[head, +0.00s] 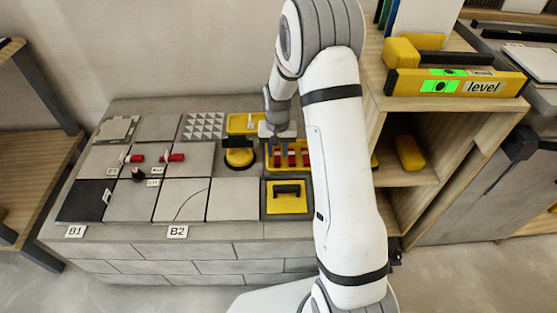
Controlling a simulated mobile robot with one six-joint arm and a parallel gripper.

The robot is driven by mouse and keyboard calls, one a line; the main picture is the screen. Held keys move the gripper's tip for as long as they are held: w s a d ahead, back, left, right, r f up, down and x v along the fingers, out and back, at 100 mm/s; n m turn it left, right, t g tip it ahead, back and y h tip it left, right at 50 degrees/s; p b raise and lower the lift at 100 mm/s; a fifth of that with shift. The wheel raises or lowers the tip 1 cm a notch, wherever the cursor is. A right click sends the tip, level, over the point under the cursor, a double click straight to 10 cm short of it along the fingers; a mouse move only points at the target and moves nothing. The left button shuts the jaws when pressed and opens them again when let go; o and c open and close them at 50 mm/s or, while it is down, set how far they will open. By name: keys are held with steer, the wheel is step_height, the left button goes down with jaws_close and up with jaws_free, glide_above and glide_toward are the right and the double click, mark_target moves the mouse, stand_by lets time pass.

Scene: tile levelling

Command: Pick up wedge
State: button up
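Several red wedges (292,158) stand in a yellow tray (301,168) at the right end of the tiled bench, partly hidden behind my arm. Two more red wedge-like pieces lie on the tiles: one red piece (137,158) at the left and another red piece (173,157) to its right. My gripper (277,138) is over the back left part of the yellow tray, pointing down. Its fingers are small and partly hidden here, so I cannot tell whether it is open or touches a wedge.
A round yellow tool (239,158) sits just left of the tray, and another yellow tray (243,122) lies behind it. A yellow-topped box (287,196) is in front. A wooden shelf (425,103) with a yellow level (460,84) stands close to my arm's right.

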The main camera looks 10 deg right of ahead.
mark_target(277, 161)
step_height(277, 161, down, 4)
steer(key=shift+s+r+b, duration=0.1)
steer(key=shift+b, duration=0.5)
steer(key=shift+r, duration=0.1)
steer(key=shift+c, duration=0.4)
steer(key=c, duration=0.6)
